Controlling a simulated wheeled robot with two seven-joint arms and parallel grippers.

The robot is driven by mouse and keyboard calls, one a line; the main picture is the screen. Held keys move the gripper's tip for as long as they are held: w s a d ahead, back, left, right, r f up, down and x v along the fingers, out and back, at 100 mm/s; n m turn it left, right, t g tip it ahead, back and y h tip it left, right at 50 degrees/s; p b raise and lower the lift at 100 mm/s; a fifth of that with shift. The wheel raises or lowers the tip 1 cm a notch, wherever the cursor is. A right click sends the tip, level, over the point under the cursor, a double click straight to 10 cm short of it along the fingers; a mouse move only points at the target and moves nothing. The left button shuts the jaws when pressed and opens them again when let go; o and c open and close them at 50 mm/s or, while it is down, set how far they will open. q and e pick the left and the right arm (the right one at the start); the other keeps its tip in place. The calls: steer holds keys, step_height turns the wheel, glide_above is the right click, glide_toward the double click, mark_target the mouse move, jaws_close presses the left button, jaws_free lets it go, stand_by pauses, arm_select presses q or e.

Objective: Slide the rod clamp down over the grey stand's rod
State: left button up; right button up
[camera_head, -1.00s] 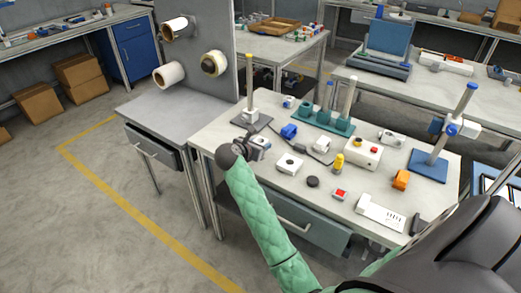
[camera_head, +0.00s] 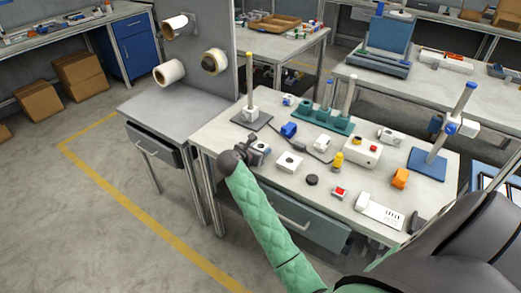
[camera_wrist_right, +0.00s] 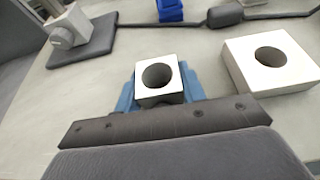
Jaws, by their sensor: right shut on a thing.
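My right gripper (camera_head: 252,146) is shut on a small white block with a round vertical hole, the rod clamp (camera_wrist_right: 158,82), between blue fingers. The clamp looks upright, near the front left of the table; its height above the tabletop is hard to tell. The grey stand (camera_head: 250,121) is just behind the gripper, with a dark flat base and an upright rod (camera_head: 250,78) with a yellow tip. A white block with a knob sits on its base, and shows at upper left in the wrist view (camera_wrist_right: 66,27). The clamp is apart from the rod. My left gripper is not in view.
A wider white holed block (camera_head: 289,163) lies beside the gripper. A blue block (camera_head: 289,131), a dark cable and a teal rod holder (camera_head: 342,126) are farther back. A blue stand (camera_head: 428,165) is at right. A grey panel with rolls (camera_head: 171,72) stands at left.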

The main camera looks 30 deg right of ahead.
steer(key=shift+f, duration=0.1)
steer(key=o, duration=1.1)
arm_select(q)
steer(key=shift+s+r, duration=0.2)
steer(key=shift+r, duration=0.25)
steer(key=shift+w+f, duration=0.1)
